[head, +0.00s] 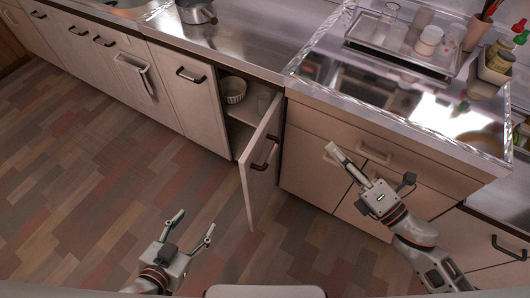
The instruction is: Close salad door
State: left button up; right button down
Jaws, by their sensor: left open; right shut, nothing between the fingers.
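A white cabinet door (259,175) with a black handle stands open below the counter, swung out toward me. Inside the open cabinet a white bowl (233,89) sits on a shelf. My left gripper (192,226) is open and empty, low over the floor, to the left of the door and apart from it. My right gripper (333,147) is shut and empty, to the right of the door, in front of the drawer fronts. A gap shows between it and the door.
The counter (240,45) with a pot (197,11) runs along the back. A dish tray (403,55) with cups stands on the glossy top at the right. A towel (136,78) hangs at the left cabinets. The wooden floor (100,180) at left is clear.

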jog(key=s+a+f+n+g+y+b, duration=0.1)
jog(key=a+f+n+g+y+b, duration=0.2)
jog(key=n, duration=0.5)
jog(key=s+a+f+n+g+y+b, duration=0.15)
jog(key=n+g, duration=0.25)
jog(key=n, duration=0.4)
jog(key=n+g+p, duration=0.1)
jog(key=n+p, duration=0.1)
send_near(254, 150)
jog(key=x, duration=0.5)
jog(key=shift+a+r, duration=0.1)
jog(key=shift+a, duration=0.1)
jog(key=shift+w+a, duration=0.3)
jog(key=shift+a, duration=0.35)
pick_arm(q)
jog(key=f, duration=0.2)
jog(key=s+f, duration=0.1)
jog(key=shift+a+f+g, duration=0.25)
jog(key=shift+f+g, duration=0.05)
jog(key=shift+a+r, duration=0.1)
pick_arm(e)
jog(key=shift+a, duration=0.1)
